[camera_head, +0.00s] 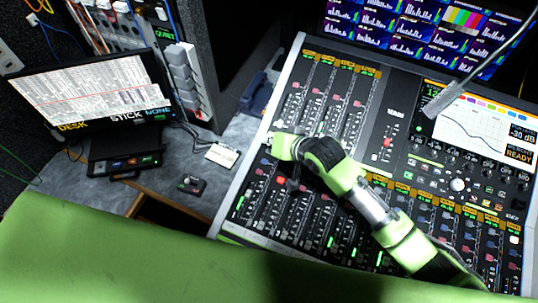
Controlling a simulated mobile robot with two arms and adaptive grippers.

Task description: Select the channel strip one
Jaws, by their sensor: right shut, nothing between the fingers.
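The mixing console (395,85) fills the right half of the head view, tilted, with banks of channel strips under small orange labels. The leftmost strip (247,198) of the lower bank has small lit buttons and lies just left of my right gripper. Strip numbers are too small to read. My right arm reaches in from the lower right across the console. My left gripper is out of view.
A monitor (88,92) stands on the desk at left, above a small black box (125,162). A small dark device (191,184) and a white card (222,155) lie on the grey desk. A screen wall (400,28) rises behind the console.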

